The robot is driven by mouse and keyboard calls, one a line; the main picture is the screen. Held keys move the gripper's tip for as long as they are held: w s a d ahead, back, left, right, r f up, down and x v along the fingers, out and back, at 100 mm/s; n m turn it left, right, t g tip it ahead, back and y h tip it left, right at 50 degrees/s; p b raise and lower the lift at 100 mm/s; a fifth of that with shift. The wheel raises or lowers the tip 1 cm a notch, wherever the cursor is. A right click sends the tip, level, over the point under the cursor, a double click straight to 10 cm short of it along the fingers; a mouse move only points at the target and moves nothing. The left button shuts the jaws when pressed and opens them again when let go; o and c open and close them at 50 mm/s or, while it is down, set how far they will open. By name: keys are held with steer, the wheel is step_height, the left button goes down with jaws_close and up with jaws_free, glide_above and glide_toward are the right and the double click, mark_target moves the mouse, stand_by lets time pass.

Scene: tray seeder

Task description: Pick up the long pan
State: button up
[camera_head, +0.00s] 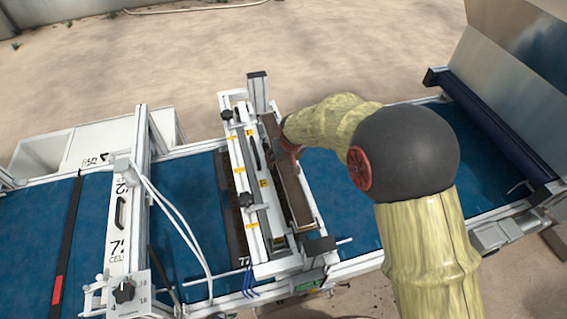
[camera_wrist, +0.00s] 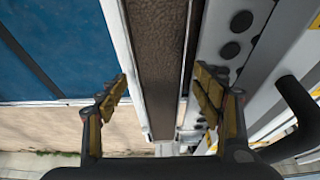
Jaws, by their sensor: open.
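The long pan (camera_head: 303,223) is a narrow, pale-rimmed trough with a dark brown, grainy inside. It lies lengthwise along the right side of the seeder unit above the blue belt. In the wrist view the pan (camera_wrist: 126,48) runs up the middle of the picture between my fingers. My gripper (camera_wrist: 162,93) is open, with one yellow-padded finger on each side of the pan. I cannot tell whether the fingers touch its walls. In the head view my arm hides part of the gripper near the far half of the pan.
The white seeder frame (camera_head: 240,165) with knobs and yellow marks stands close on the pan's left. An upright post (camera_head: 258,92) rises at its far end. The blue belt (camera_head: 340,190) is bare to the right of the pan. A dark roller (camera_head: 490,125) lies farther right.

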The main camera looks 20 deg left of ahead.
steer(key=shift+f, duration=0.1)
steer(key=shift+c, duration=1.4)
steer(key=shift+w, duration=0.1)
steer(key=c, duration=1)
steer(key=shift+o, duration=0.2)
